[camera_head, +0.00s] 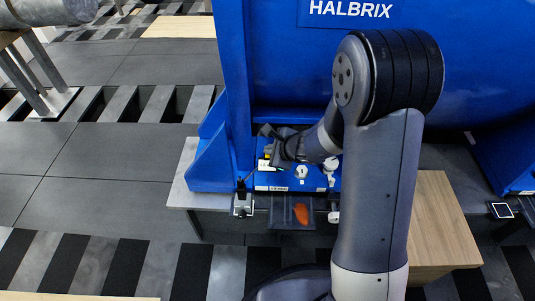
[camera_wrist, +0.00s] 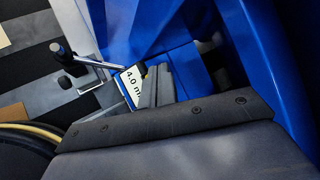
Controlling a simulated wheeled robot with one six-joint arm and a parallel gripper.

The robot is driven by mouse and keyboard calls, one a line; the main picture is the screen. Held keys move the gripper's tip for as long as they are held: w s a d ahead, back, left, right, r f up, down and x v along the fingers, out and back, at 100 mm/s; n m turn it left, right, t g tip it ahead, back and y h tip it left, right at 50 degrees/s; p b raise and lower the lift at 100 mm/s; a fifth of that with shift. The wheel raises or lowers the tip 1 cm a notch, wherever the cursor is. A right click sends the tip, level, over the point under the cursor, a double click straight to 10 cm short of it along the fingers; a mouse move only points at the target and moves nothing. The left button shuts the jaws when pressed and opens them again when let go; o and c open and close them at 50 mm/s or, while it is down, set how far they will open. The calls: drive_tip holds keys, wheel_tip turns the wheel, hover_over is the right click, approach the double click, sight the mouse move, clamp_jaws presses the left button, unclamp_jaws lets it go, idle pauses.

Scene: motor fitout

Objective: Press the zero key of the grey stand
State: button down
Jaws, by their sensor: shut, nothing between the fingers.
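The grey stand (camera_head: 243,206) is a small block with a dark post at the front left of the blue machine's foot. In the wrist view its post (camera_wrist: 61,55) and a thin rod lead to a white display (camera_wrist: 131,84) reading "4.0 m…", partly hidden by my fingers. The display also shows in the head view (camera_head: 264,165). A small yellow patch shows beside my fingers; I cannot tell whether it is the zero key. My gripper (camera_head: 268,146) is shut and empty, with its fingers (camera_wrist: 156,84) right beside the display; contact cannot be told.
The large blue machine (camera_head: 232,80) marked HALBRIX rises close beside my gripper. A dark tray with an orange item (camera_head: 301,213) sits in front of its foot. White fittings (camera_head: 331,167) stand to the right.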

drive_tip(key=shift+f, duration=0.2)
idle(0.5)
drive_tip(key=shift+r+p, duration=0.4)
drive_tip(key=shift+r, duration=0.45)
wheel_tip(320, 180, up, 5)
drive_tip(key=p, duration=0.4)
drive_tip(key=shift+f, duration=0.1)
idle(0.4)
